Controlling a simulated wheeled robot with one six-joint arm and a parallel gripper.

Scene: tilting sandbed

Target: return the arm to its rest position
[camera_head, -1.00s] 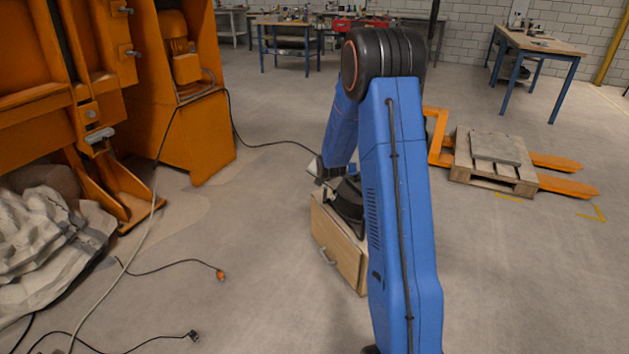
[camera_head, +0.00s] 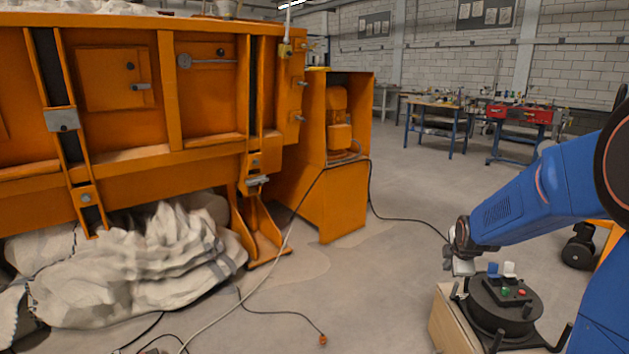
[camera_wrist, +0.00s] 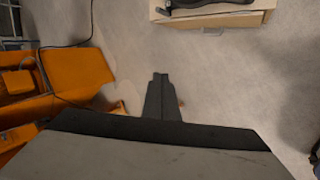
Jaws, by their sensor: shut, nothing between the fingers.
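My blue arm (camera_head: 545,190) reaches in from the right edge in the head view, with its forearm sloping down to the left. Its wrist end hangs just left of and above a wooden box (camera_head: 452,325). My gripper (camera_wrist: 160,76) shows in the wrist view with its dark fingers together and nothing between them. The floor lies below the fingertips. In the head view the fingers are too small to make out clearly.
A black round control unit (camera_head: 506,303) with red and green buttons sits on the wooden box. The orange sandbed machine (camera_head: 120,175) fills the left, with crumpled pale sacking (camera_head: 140,265) beneath. Cables (camera_head: 270,312) cross the floor. Workbenches (camera_head: 437,105) stand at the back.

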